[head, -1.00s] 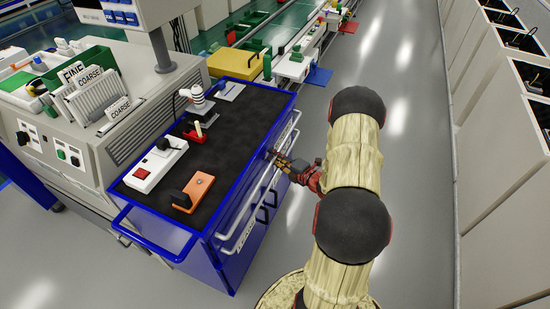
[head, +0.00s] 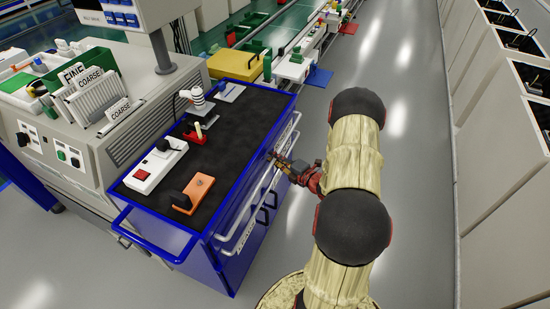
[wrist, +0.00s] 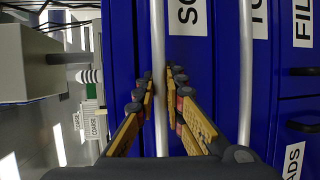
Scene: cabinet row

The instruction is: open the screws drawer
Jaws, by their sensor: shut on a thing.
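The screws drawer (wrist: 188,50) is in the blue cabinet, and its white label (wrist: 187,15) shows only the letters "SC" in the wrist view. A long white bar handle (wrist: 158,30) runs along its front. My gripper (wrist: 161,76) has its fingers on either side of this bar and is shut on it. In the head view my gripper (head: 273,156) is at the upper front edge of the blue cabinet (head: 205,262). The drawer front is mostly hidden from above there, and I see no clear gap at it.
A second white bar (wrist: 245,60) runs beside the held one, by a drawer marked "TO". Black handles (head: 262,214) are lower on the cabinet. An orange block (head: 194,193) and a red-buttoned box (head: 156,166) stand on the black top. The floor (head: 400,150) to the right is clear.

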